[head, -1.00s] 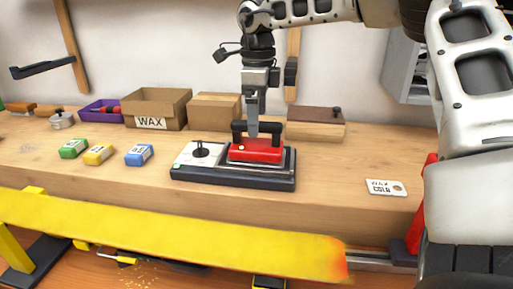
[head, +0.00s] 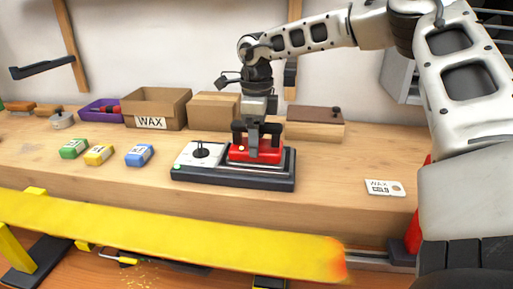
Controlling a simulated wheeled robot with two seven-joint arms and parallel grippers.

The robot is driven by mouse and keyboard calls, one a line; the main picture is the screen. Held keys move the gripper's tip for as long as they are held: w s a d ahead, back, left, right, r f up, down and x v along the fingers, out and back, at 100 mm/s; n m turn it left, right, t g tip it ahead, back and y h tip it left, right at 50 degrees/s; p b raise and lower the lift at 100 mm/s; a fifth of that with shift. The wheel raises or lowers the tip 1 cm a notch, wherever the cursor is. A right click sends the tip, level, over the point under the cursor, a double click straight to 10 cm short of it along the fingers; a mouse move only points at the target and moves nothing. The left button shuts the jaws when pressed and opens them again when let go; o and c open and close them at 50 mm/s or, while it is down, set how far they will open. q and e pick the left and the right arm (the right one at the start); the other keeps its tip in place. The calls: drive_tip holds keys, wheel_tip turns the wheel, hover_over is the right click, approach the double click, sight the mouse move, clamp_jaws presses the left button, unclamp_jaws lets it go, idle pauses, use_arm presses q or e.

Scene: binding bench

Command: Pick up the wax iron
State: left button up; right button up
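The wax iron (head: 268,154) has a red body and a black handle. It sits on its dark base (head: 232,183), which has a white panel with a black knob on the left. My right gripper (head: 254,148) points straight down over the iron, its fingers at the handle and overlapping it in view. Only the near finger shows clearly, so I cannot tell whether the fingers have closed on the handle. My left gripper is not in view.
Green, yellow and blue wax blocks (head: 139,155) lie left of the base. A white tag (head: 385,187) lies right.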

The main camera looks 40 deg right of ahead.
drive_tip(key=shift+w+r, duration=0.1)
drive_tip(key=shift+c, duration=0.4)
drive_tip(key=shift+r, duration=0.25)
wheel_tip(320, 180, up, 3)
drive_tip(key=shift+a, duration=0.15)
drive_tip(key=s+a+r+b, duration=0.2)
drive_tip(key=s+a+r, duration=0.5)
drive_tip(key=a+r, duration=0.2)
drive_tip(key=a, duration=0.2)
drive_tip(key=shift+a+r+b, duration=0.2)
drive_tip(key=shift+a+b, duration=0.15)
drive_tip(key=shift+a, duration=0.05)
drive_tip(key=shift+s, duration=0.1)
drive_tip(key=o, duration=0.6)
drive_tip(key=shift+c, duration=0.2)
